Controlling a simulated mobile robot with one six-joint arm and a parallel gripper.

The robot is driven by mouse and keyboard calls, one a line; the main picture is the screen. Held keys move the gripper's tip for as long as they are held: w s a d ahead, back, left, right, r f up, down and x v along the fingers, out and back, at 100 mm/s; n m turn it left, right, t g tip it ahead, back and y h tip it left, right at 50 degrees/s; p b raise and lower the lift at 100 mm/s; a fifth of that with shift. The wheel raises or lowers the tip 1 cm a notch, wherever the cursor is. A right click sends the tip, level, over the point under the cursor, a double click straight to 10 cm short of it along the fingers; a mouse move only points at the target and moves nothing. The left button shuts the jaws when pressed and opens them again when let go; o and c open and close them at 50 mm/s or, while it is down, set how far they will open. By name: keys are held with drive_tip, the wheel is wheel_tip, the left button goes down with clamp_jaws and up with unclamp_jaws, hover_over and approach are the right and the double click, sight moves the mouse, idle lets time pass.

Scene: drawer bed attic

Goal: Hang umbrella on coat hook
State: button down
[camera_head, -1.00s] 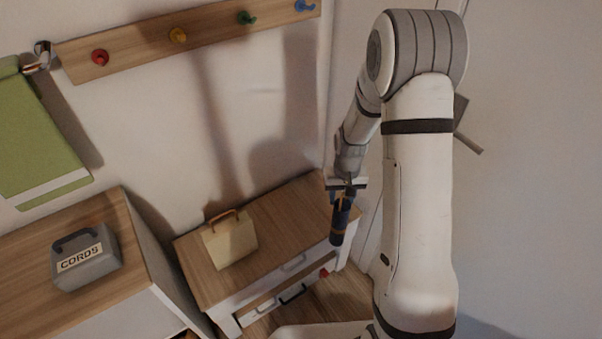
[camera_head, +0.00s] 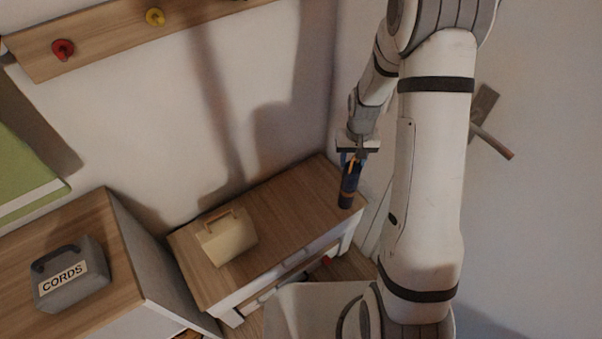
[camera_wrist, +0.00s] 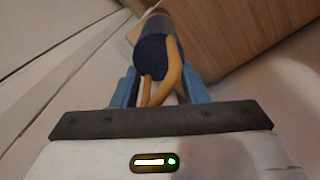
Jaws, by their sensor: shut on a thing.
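My gripper (camera_head: 354,155) is shut on the umbrella (camera_head: 349,187), a dark navy folded one with a tan strap or handle loop. The umbrella hangs below the gripper, over or beside the right end of the low wooden-topped drawer unit. In the wrist view the umbrella's round dark end (camera_wrist: 156,58) and its tan loop (camera_wrist: 172,75) sit between the blue fingers (camera_wrist: 158,92). The coat rack (camera_head: 100,37) is a wooden board on the wall at upper left. A red hook (camera_head: 63,49) and a yellow hook (camera_head: 155,16) show on it.
A cream box with a handle (camera_head: 227,238) stands on the low drawer unit (camera_head: 290,219). A grey box labelled CORDS (camera_head: 70,275) stands on the left cabinet (camera_head: 92,216). The wall between rack and drawer unit is clear.

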drive_tip(key=a+r+m+b, duration=0.2)
drive_tip(key=a+m+b, duration=0.2)
drive_tip(key=a+b, duration=0.7)
drive_tip(key=shift+s+a, duration=0.35)
drive_tip(key=shift+a, duration=0.9)
wheel_tip(320, 180, down, 10)
drive_tip(key=b, duration=0.1)
drive_tip(key=shift+r, duration=0.2)
drive_tip(key=shift+f+b, duration=0.3)
drive_tip(key=shift+b, duration=0.1)
drive_tip(key=c, duration=0.8)
unclamp_jaws()
drive_tip(key=shift+r, duration=0.1)
drive_tip(key=shift+c, duration=0.2)
